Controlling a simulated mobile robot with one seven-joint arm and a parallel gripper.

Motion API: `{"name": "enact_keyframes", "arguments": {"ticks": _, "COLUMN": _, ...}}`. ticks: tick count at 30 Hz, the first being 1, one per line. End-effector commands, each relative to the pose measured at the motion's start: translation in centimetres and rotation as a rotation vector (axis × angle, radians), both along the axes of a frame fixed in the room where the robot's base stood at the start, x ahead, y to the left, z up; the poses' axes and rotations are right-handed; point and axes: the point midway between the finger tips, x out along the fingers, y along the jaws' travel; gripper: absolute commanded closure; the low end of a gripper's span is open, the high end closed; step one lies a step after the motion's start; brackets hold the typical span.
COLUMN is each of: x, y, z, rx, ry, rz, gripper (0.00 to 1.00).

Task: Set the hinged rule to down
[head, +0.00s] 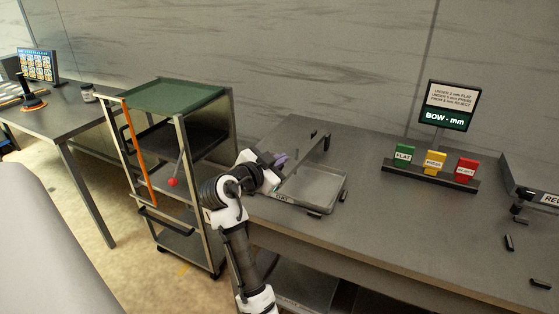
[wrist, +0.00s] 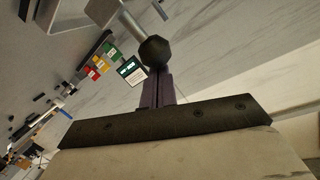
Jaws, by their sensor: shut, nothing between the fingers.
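The hinged rule (head: 308,157) is a pale bar above the grey tray (head: 340,196) on the bench. It slopes from a dark upright at the tray's back towards my gripper. In the wrist view a pale rod (wrist: 131,20), apparently part of the rule, ends in a black faceted knob (wrist: 154,51). My gripper (head: 281,159) is at the tray's left side, by the rule's near end. Its purple fingers (wrist: 157,75) are shut with nothing between them, and their tips are right at the knob. I cannot tell whether they touch it. The knob is not clear in the head view.
Green (head: 403,153), yellow (head: 434,162) and red (head: 465,169) labelled blocks stand in a dark rack under a sign (head: 448,107). A shelf cart (head: 184,120) with a red ball-ended lever (head: 173,182) stands left of my arm. The bench between tray and rack is clear.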

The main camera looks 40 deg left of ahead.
Motion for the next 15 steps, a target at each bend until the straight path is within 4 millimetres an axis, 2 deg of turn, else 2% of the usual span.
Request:
{"name": "enact_keyframes", "arguments": {"ticks": 1, "x": -0.1, "y": 0.0, "z": -0.8, "rx": 0.002, "ry": -0.007, "rz": 0.000, "gripper": 1.00}}
{"name": "enact_keyframes", "arguments": {"ticks": 15, "x": -1.1, "y": -0.3, "z": -5.3, "rx": 0.026, "ry": -0.108, "rz": 0.000, "gripper": 1.00}}
